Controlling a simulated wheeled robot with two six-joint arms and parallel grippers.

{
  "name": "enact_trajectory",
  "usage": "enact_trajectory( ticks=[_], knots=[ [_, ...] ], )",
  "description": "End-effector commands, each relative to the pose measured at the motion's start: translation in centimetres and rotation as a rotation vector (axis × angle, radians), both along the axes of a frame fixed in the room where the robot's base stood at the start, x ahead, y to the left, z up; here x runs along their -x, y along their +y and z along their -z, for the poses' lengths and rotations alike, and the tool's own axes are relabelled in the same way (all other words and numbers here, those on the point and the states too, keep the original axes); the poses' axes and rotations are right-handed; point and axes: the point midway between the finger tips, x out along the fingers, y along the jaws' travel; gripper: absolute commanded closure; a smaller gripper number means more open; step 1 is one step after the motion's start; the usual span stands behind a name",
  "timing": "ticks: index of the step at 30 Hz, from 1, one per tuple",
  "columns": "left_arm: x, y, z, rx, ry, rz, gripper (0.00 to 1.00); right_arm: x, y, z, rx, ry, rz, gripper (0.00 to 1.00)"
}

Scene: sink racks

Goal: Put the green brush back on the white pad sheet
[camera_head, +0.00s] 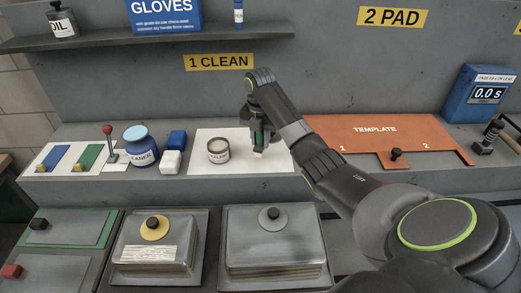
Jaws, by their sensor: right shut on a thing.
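My right gripper (259,134) reaches down over the right part of the white sheet (204,138). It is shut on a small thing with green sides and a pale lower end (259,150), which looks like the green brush. The fingers hide much of it. Its pale end is close to the sheet; I cannot tell whether it touches. A round open tin (218,151) stands on the same sheet, left of the gripper. My left gripper is not in view.
An orange template (350,130) lies right. Lidded boxes (160,250) stand in front.

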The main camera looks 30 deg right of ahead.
Motion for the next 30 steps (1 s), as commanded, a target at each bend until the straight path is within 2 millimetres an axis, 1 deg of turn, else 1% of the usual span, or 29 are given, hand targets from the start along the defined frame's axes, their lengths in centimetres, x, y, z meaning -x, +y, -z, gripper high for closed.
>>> enact_trajectory(
  ticks=[1,3,6,18,19,23,30],
  knots=[
    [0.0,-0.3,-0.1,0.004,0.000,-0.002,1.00,0.1,0.1,1.0,-0.001,0.004,-0.001,0.96],
    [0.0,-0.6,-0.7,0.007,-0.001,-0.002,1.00,0.1,0.1,1.8,-0.001,0.005,0.000,0.96],
    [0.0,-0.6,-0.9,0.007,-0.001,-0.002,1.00,0.1,0.0,2.8,-0.001,0.002,0.001,0.96],
    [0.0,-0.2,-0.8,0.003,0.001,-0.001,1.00,0.0,0.0,3.5,0.000,0.000,0.000,0.96],
    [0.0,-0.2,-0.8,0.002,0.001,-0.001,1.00,0.0,0.0,3.5,0.000,0.000,0.000,0.69],
    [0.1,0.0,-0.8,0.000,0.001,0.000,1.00,0.0,0.0,3.5,0.000,0.000,0.000,0.52],
    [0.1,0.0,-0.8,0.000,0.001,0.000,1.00,0.0,0.0,3.4,0.000,0.000,0.000,0.52]
  ],
)
